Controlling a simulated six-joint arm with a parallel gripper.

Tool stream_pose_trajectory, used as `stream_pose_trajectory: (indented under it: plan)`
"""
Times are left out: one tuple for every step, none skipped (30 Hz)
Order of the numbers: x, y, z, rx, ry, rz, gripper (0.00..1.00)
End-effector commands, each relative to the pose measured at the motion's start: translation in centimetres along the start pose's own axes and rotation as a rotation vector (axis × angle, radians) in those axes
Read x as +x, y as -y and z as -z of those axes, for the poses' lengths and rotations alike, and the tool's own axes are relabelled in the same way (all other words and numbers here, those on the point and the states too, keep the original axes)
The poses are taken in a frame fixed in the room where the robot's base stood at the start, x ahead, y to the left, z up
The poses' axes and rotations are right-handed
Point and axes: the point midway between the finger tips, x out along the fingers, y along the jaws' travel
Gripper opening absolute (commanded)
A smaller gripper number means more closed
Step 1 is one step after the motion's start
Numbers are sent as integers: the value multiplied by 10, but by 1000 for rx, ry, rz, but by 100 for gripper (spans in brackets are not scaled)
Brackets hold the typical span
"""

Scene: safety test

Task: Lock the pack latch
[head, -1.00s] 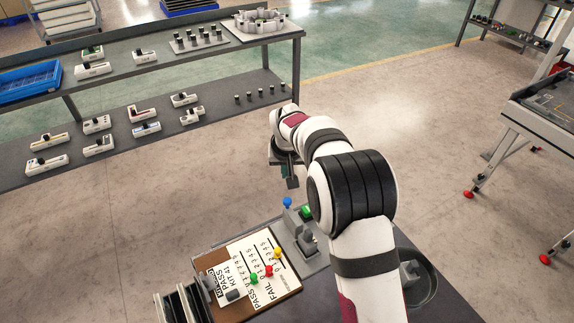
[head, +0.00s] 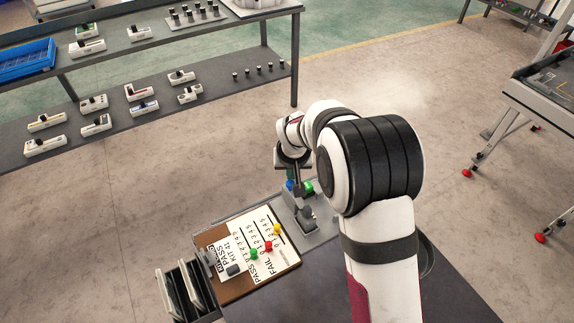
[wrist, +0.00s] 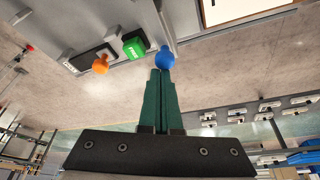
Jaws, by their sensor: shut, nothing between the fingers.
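A blue ball knob (wrist: 165,58) on a thin grey rod shows in the wrist view. It also shows in the head view (head: 290,185), partly hidden by my gripper (head: 297,181). My gripper's green fingers (wrist: 160,73) are shut together and empty, tips right at the blue knob; I cannot tell whether they touch it. A green block (wrist: 135,44) with white lettering is left of the knob, and also shows in the head view (head: 309,187). An orange knob (wrist: 101,66) sits farther left. The parts stand on a grey fixture (head: 318,238); which part is the pack latch is not clear.
A clipboard (head: 213,236) with a PASS/FAIL sheet and red, green and yellow markers lies left of the fixture. A shelf (head: 215,112) with small devices is behind. Open floor lies between.

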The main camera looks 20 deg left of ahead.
Motion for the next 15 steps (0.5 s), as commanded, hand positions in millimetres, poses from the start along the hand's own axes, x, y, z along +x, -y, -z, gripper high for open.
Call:
stream_pose_trajectory:
  plan:
    - [-2, -2, -4, 1, 1, 0, 0]
    - [-2, -2, -5, 0, 0, 0, 0]
    - [-2, -3, -5, 0, -1, 0, 0]
    - [-2, -3, -6, 0, -1, 0, 0]
    - [-2, -3, -5, 0, -1, 0, 0]
    - [-2, -3, -5, 0, 0, 0, 0]
    - [-2, -3, -5, 0, 0, 0, 0]
    - [-2, -3, -5, 0, 0, 0, 0]
    - [-2, -3, -5, 0, 0, 0, 0]
    - [-2, -3, -5, 0, 0, 0, 0]
    - [-2, -3, -5, 0, 0, 0, 0]
    - [-2, -3, -4, 0, 0, 0, 0]
    - [-1, -3, -3, 1, 0, 0, 0]
    - [-1, -3, -1, 1, 0, 0, 0]
    - [0, -3, 4, 2, 0, 0, 0]
